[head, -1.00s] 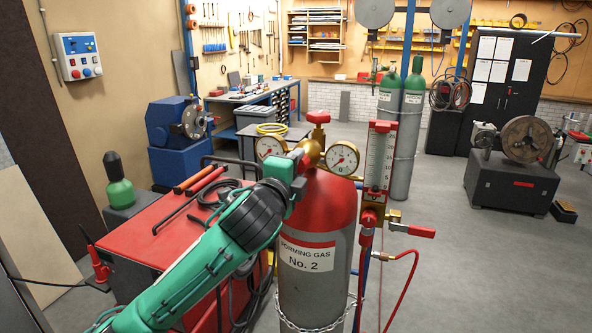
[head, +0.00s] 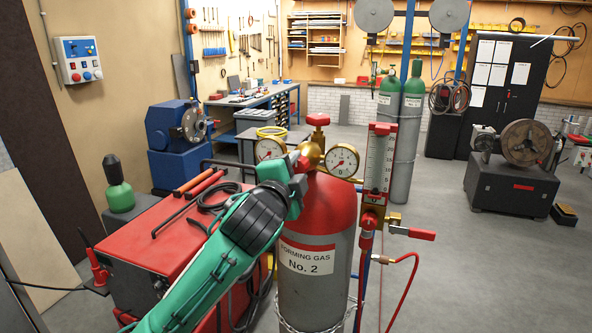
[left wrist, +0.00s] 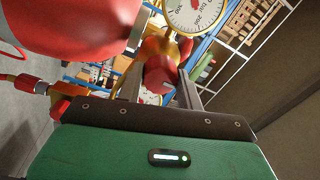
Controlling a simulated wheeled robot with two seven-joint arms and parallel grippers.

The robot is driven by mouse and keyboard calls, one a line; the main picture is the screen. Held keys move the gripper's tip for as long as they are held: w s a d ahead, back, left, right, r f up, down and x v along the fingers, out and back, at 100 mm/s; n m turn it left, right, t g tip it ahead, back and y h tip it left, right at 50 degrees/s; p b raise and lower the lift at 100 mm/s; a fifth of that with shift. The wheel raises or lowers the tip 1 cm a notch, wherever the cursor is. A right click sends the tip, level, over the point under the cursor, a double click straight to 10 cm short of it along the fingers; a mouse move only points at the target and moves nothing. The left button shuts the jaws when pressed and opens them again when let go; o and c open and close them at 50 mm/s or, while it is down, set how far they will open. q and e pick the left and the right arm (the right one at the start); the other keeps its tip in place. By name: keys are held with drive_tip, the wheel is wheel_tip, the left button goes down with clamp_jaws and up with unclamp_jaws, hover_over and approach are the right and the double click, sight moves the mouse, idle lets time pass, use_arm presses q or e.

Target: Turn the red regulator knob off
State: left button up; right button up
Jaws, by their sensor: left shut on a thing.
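The red regulator knob (head: 304,163) sits on the front of the brass regulator (head: 313,153), on top of the grey cylinder with a red shoulder (head: 318,215) labelled "FORMING GAS No. 2". My left gripper (head: 301,166) reaches it from the front left and partly covers it. In the left wrist view the knob (left wrist: 160,76) lies between the two fingers of my left gripper (left wrist: 161,82), which is shut on it. A second red knob (head: 318,118) tops the valve above. My right gripper is not in view.
Two round gauges, left (head: 270,148) and right (head: 342,160), flank the regulator closely. A flowmeter (head: 379,165) with a red lever (head: 421,234) stands to the right. A red machine (head: 150,240) with cables is at the left. Floor at the right is open.

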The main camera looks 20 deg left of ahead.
use_arm(q)
drive_tip(key=shift+f, duration=0.1)
drive_tip(key=o, duration=1)
drive_tip(key=shift+s+b, duration=0.35)
drive_tip(key=shift+s, duration=0.3)
drive_tip(key=s+b, duration=1.1)
drive_tip(key=s, duration=0.1)
drive_tip(key=shift+s+a+f+b, duration=0.25)
drive_tip(key=shift+a+f+b, duration=0.05)
drive_tip(key=shift+b, duration=0.1)
